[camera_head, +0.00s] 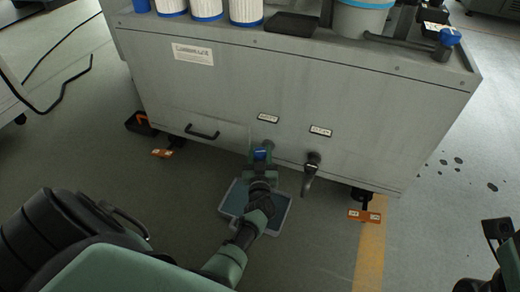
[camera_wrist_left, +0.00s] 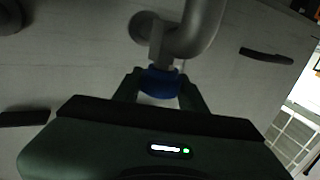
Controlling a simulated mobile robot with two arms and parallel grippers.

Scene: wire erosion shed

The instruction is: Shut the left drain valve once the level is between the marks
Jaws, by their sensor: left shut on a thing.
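The left drain valve (camera_head: 268,146) sits low on the grey cabinet front, below a small label. My left gripper (camera_head: 262,168) is at this valve and hides most of it. In the left wrist view my left gripper (camera_wrist_left: 160,92) is shut on the blue valve handle (camera_wrist_left: 160,81), under a curved grey pipe (camera_wrist_left: 203,25). A shallow grey-blue tray (camera_head: 283,222) lies on the floor below, partly hidden by my arm. I cannot make out level marks or flow.
A second drain valve (camera_head: 311,170) with a downward spout is right of the left one. The cabinet (camera_head: 210,85) has a drawer handle (camera_head: 202,132) at left and orange-marked feet. A blue-rimmed bucket (camera_head: 361,18) and white cylinders stand on top. A yellow floor stripe (camera_head: 371,250) runs at right.

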